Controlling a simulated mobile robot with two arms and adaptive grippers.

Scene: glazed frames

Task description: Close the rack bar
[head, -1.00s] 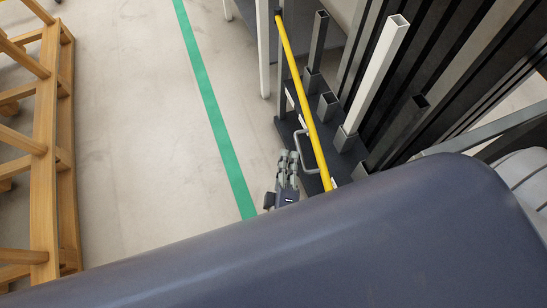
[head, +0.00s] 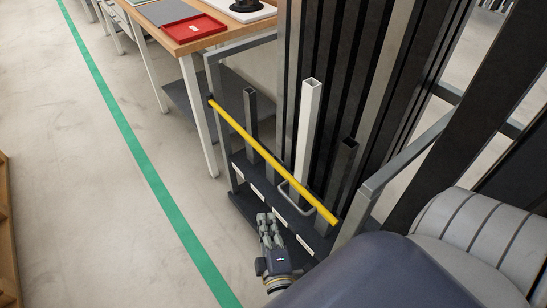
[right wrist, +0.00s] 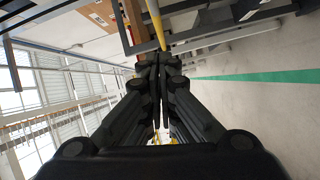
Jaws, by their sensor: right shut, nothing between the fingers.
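The yellow rack bar (head: 270,158) runs across the front of the rack (head: 245,205) in the head view. Its left end meets a grey post, and its right end lies by the right-hand grey post (head: 362,208); I cannot tell whether it touches that post. A grey loop handle (head: 293,200) sits near the bar's right part. My right gripper (head: 267,222) is shut and empty, just left of and below the handle, apparently apart from it. In the right wrist view the shut fingers (right wrist: 158,62) point toward the yellow bar (right wrist: 156,22). My left gripper is not in view.
Upright square tubes, one pale (head: 309,125), and tall dark profiles (head: 345,80) stand in the rack. A workbench (head: 205,42) with a red tray (head: 187,28) stands behind it. Floor left of the rack, along the green line (head: 125,130), is clear.

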